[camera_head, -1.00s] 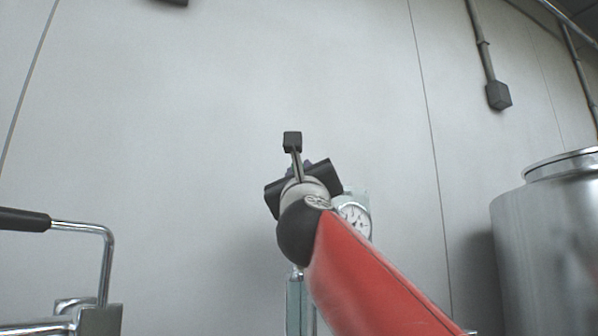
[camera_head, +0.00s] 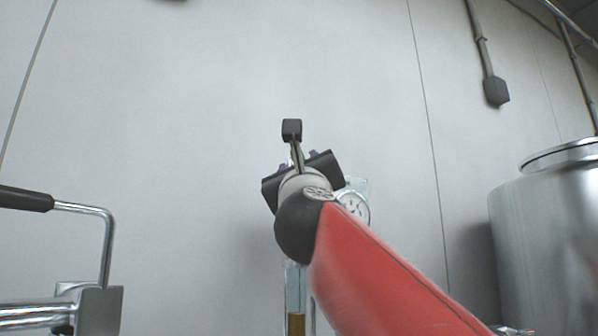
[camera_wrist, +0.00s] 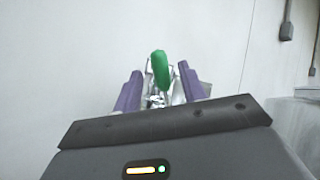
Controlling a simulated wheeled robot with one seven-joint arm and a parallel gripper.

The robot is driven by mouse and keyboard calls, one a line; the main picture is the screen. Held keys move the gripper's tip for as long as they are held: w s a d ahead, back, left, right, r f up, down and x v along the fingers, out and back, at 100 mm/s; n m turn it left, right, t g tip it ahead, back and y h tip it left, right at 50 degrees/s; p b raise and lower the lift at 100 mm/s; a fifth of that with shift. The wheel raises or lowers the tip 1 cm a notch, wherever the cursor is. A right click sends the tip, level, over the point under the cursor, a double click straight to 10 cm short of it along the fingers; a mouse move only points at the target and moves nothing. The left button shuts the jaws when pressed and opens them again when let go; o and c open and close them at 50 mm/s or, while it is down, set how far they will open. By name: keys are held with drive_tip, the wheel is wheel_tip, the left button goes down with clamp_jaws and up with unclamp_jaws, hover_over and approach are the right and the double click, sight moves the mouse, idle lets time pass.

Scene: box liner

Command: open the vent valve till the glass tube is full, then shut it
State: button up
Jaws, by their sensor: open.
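The glass tube (camera_head: 295,285) stands upright behind my arm in the head view. Amber liquid (camera_head: 296,325) shows low in it, with clear glass above; the bottom is cut off by the frame and the top is hidden by my arm. A green handle (camera_wrist: 160,70), likely the vent valve's, stands between the purple fingers of my gripper (camera_wrist: 161,82) in the wrist view. The fingers are open, one on each side, with gaps showing. In the head view my gripper (camera_head: 300,162) is mostly hidden by my wrist, and so is the valve.
A round dial gauge (camera_head: 353,206) sits just right of my wrist. A chrome lever with a black grip (camera_head: 25,199) is at the left. A steel tank (camera_head: 545,235) stands at the right. The wall behind is bare except for a conduit box (camera_head: 496,91).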

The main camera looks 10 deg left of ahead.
drive_tip(key=shift+b+v, duration=0.8)
drive_tip(key=shift+v, duration=1.35)
drive_tip(key=w+p, duration=0.1)
drive_tip(key=w+r+y+p, duration=0.1)
drive_tip(key=w, duration=0.1)
drive_tip(key=w+r+n+y+p, duration=0.1)
drive_tip(key=w, duration=0.1)
drive_tip(key=shift+w+a+t+p, duration=0.2)
drive_tip(key=shift+t+p, duration=0.1)
drive_tip(key=shift+t, duration=0.1)
drive_tip(key=shift+c, duration=0.2)
clamp_jaws()
